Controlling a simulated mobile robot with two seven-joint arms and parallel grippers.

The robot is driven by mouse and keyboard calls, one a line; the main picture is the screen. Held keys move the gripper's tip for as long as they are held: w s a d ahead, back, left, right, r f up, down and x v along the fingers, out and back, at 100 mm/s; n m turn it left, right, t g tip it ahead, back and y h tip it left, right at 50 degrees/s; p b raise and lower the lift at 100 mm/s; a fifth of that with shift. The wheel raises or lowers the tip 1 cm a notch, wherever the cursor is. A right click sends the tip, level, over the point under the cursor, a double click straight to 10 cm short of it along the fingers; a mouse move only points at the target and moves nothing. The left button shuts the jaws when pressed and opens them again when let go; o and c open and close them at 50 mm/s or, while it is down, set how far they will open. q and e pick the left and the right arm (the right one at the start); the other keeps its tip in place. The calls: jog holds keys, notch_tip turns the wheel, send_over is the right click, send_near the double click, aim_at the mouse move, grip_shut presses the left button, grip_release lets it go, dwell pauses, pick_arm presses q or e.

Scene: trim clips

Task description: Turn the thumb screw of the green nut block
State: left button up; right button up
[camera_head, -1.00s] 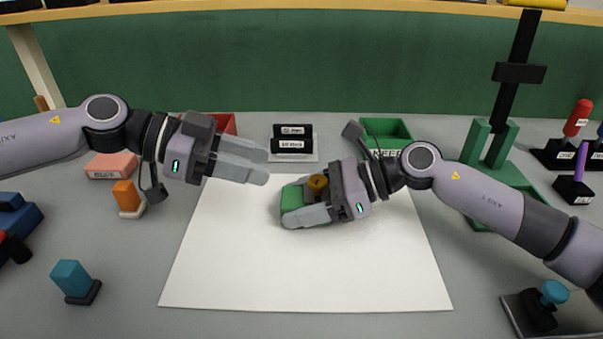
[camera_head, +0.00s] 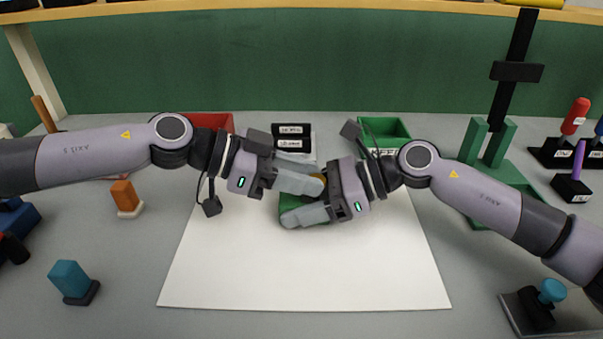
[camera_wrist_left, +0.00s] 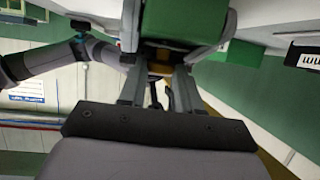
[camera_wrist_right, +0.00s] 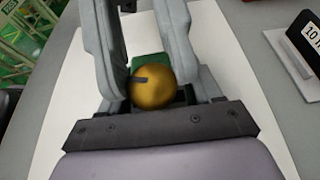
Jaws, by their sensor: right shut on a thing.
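The green nut block (camera_head: 287,205) is over the white sheet, largely hidden by my grippers. My right gripper (camera_head: 292,213) is shut on it from the right.
The white sheet (camera_head: 300,275) is clear in front. A red bin (camera_head: 221,122) and a green bin (camera_head: 384,128) stand behind, with a labelled holder (camera_head: 292,140) between them. Teal (camera_head: 72,280) and orange (camera_head: 124,195) pieces stand left; a green stand (camera_head: 488,145) is right.

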pick_arm(q)
jog(key=shift+w+m+g, duration=0.2)
jog(key=shift+m+g, duration=0.5)
jog(key=shift+g, duration=0.1)
jog(key=shift+w+m+g, duration=0.15)
jog(key=shift+m+g, duration=0.65)
jog(key=shift+g, duration=0.15)
jog(key=shift+w+m+g, duration=0.15)
jog(key=shift+m+g, duration=0.65)
jog(key=shift+g, duration=0.15)
jog(key=o, duration=0.7)
jog(key=shift+y, duration=0.3)
jog(key=shift+o, duration=0.2)
jog(key=v, duration=1.2)
